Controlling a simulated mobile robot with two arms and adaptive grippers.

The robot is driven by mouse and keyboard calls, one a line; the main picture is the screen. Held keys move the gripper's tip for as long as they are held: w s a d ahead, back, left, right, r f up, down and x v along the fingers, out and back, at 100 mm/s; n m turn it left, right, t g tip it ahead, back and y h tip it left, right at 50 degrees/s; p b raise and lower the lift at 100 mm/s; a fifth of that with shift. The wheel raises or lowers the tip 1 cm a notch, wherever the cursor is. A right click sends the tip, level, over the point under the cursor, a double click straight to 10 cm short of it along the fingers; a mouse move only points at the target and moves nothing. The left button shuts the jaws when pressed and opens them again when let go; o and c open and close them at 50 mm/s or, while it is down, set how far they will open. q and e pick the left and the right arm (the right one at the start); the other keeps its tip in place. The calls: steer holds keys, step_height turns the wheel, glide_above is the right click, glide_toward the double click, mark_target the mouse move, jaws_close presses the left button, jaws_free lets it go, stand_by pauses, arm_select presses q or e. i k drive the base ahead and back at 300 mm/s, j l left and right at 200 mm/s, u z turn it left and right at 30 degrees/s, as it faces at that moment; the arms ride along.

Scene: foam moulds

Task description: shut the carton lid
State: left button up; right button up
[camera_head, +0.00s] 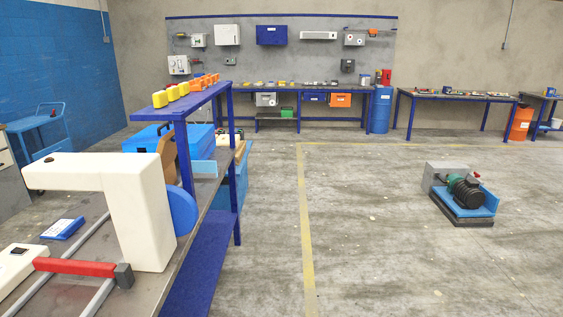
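No carton with a lid can be made out for sure. A brown piece (167,150), possibly cardboard, stands partly hidden behind the blue post of the near bench. A blue box (148,139) is beside it on the bench, and its contents cannot be seen. Neither of my grippers is in view.
A white machine (140,205) with a red handle (75,267) fills the near bench at left. Yellow and orange pieces line a blue shelf (185,100). A motor unit (465,192) sits on the floor at right. The middle floor is clear.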

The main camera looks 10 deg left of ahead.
mark_target(167, 147)
steer(key=i+l+u, duration=0.15)
steer(key=u, duration=0.3)
steer(key=i+l+u, duration=0.25)
steer(key=u, duration=0.15)
steer(key=i+l+u, duration=0.25)
steer(key=u, duration=0.2)
steer(key=i+l+z, duration=0.15)
steer(key=i+l, duration=0.8)
steer(key=i, duration=0.05)
